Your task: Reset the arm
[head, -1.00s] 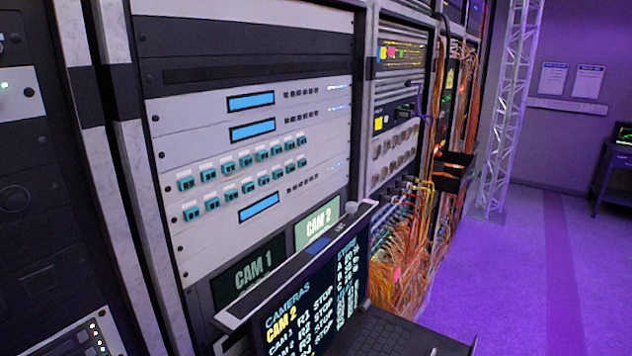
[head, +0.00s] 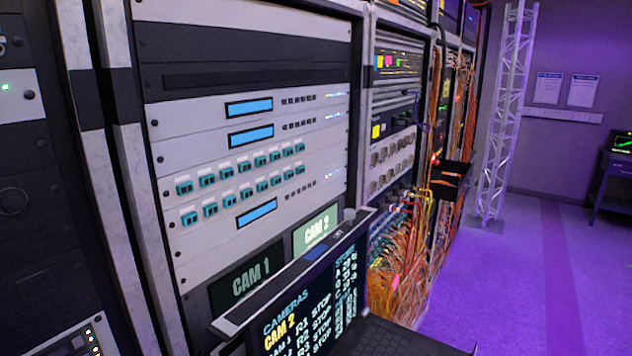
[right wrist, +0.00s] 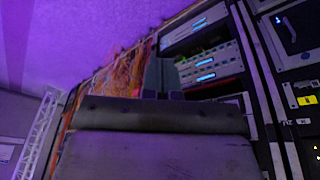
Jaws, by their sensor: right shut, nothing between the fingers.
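My right gripper (right wrist: 164,78) shows in the right wrist view. Its two dark fingers stand side by side, shut with nothing between them, above the broad grey wrist body that fills the lower middle. The rack and orange cables show behind the fingers, apparently well apart from them. Neither gripper shows in the head view, and my left gripper is in no view. The head view looks along a tall equipment rack with a white patch panel (head: 230,160) holding two rows of teal ports. The panel carries several blue displays.
An open laptop (head: 315,300) with a CAMERAS list stands low in front of the rack. Orange cables (head: 400,275) hang in a tangle to its right. A lattice truss (head: 503,120) stands upright near the back wall. The purple-lit floor (head: 510,290) on the right is clear.

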